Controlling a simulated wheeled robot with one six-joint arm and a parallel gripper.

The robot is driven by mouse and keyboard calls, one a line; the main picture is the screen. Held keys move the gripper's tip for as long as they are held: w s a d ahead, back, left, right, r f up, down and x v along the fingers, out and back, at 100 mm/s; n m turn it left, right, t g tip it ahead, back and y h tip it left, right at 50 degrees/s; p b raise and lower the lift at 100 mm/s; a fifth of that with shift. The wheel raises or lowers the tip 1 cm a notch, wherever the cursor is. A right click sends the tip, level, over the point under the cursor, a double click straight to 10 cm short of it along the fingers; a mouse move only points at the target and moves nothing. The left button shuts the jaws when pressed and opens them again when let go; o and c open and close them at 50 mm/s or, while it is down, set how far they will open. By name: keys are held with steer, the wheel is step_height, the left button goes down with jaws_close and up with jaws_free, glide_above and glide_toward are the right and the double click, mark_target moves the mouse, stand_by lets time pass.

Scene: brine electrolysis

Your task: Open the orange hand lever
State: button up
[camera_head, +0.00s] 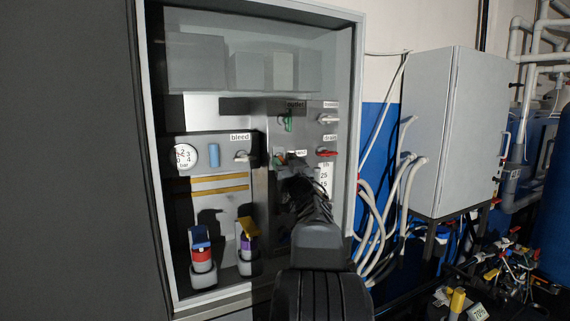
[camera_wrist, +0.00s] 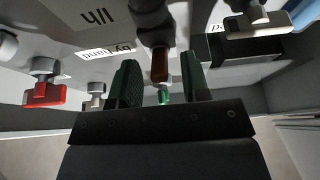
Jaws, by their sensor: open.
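In the wrist view, a brownish-orange lever (camera_wrist: 160,65) hangs from a dark grey valve body. It looks like the orange hand lever and points toward my gripper. My gripper (camera_wrist: 159,76) is open, with one green finger on each side of the lever and visible gaps between. I cannot tell how deep the lever sits between the fingers. In the head view, my gripper (camera_head: 298,188) is dark and blurred in front of the lower panel, and the orange lever is hidden behind it.
Close by are a red lever (camera_head: 327,153), white lever (camera_head: 328,119), green lever (camera_head: 288,123) and bleed lever (camera_head: 242,156). The wrist view also shows the red lever (camera_wrist: 42,93). Bottles (camera_head: 202,255) stand at lower left. The cabinet frame (camera_head: 353,130) bounds the right.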

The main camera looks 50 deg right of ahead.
jaws_close()
stand_by(0.3)
steer(key=shift+r, duration=0.1)
